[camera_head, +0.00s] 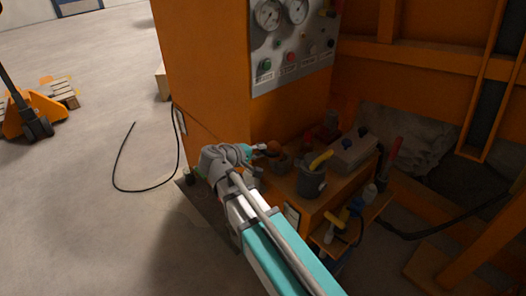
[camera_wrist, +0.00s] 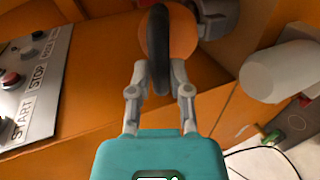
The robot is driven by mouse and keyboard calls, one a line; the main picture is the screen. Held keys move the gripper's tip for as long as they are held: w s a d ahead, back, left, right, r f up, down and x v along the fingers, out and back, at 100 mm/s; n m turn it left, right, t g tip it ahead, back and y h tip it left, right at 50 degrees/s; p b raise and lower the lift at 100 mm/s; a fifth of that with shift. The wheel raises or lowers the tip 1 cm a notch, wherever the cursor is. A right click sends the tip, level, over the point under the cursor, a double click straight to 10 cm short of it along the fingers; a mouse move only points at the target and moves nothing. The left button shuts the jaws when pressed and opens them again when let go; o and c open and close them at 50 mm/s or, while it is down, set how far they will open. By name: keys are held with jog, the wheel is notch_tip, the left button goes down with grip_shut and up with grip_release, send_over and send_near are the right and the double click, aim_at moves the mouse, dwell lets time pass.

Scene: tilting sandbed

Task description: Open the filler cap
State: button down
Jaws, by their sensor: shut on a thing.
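The filler cap looks like an orange round body with an upright black oval grip; it shows at the top middle of the wrist view (camera_wrist: 180,36). My gripper (camera_wrist: 158,72) reaches up to it, and its two fingers stand on either side of the lower part of the black grip, shut on it. In the head view my gripper (camera_head: 261,151) is at the left end of the orange power unit, at the small orange-red cap (camera_head: 272,147). The fingertips are small there, and the cap's seat is partly hidden.
A control panel (camera_head: 293,40) with gauges and buttons is above and behind. To the right of my gripper are a dark cylinder with a yellow handle (camera_head: 312,180) and a grey box (camera_head: 352,150). A black cable (camera_head: 119,160) lies on open floor at left.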

jog(key=shift+s+a+f+b, duration=0.4)
jog(key=shift+s+f+b, duration=0.1)
jog(key=shift+f, duration=0.3)
jog(key=c, duration=0.6)
grip_release()
